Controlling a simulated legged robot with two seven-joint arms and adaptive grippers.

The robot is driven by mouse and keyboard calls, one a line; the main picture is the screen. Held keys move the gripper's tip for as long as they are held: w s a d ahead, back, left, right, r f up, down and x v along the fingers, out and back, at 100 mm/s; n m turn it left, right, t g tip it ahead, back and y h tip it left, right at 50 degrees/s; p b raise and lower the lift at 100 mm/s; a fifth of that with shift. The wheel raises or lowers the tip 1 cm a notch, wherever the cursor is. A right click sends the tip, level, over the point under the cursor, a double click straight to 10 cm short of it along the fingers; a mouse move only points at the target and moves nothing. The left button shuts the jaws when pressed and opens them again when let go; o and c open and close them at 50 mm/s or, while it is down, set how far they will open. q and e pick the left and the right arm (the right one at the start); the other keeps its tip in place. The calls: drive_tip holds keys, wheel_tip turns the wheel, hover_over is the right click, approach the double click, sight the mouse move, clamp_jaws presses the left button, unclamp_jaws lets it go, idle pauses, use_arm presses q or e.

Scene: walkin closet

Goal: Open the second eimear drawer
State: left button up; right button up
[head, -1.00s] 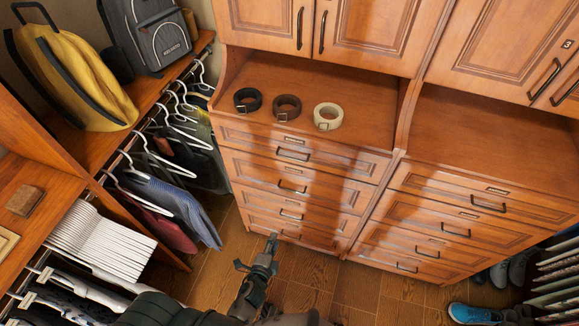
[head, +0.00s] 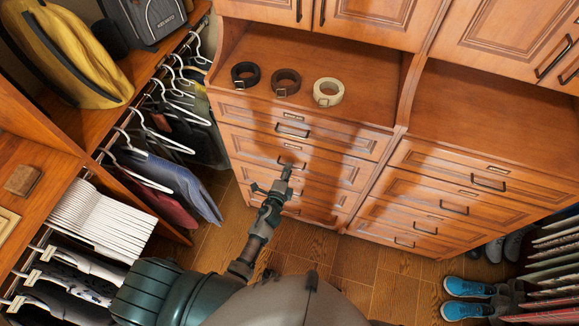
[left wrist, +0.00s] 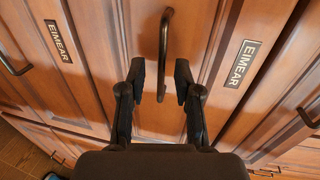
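The left drawer stack shows several wooden drawers with dark bar handles. The second drawer down (head: 335,173) is shut, and its handle (head: 290,161) is just beyond my left gripper (head: 286,178). In the left wrist view, two drawer labels read EIMEAR (left wrist: 237,63). A dark handle (left wrist: 164,45) runs upright in that picture between my left gripper's fingers (left wrist: 160,80). The fingers are open, one on each side of the handle, and I see no clear contact. My left arm hides part of the lower drawers. My right gripper is out of view.
Three rolled belts (head: 286,82) lie on the shelf above the drawers. Another drawer stack (head: 450,200) stands to the right. Hanging clothes (head: 165,185) are on the left. Blue shoes (head: 468,300) sit at lower right. The wooden floor (head: 340,265) ahead is clear.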

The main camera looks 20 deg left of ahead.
use_arm(q)
drive_tip(key=shift+w+d+f, duration=0.1)
drive_tip(key=shift+w+f, duration=0.05)
drive_tip(key=shift+w, duration=0.35)
drive_tip(key=shift+w+d+f, duration=0.1)
drive_tip(key=shift+w, duration=0.4)
drive_tip(key=shift+w+d, duration=0.15)
drive_tip(key=shift+w, duration=0.1)
clamp_jaws()
drive_tip(key=shift+s+f, duration=0.1)
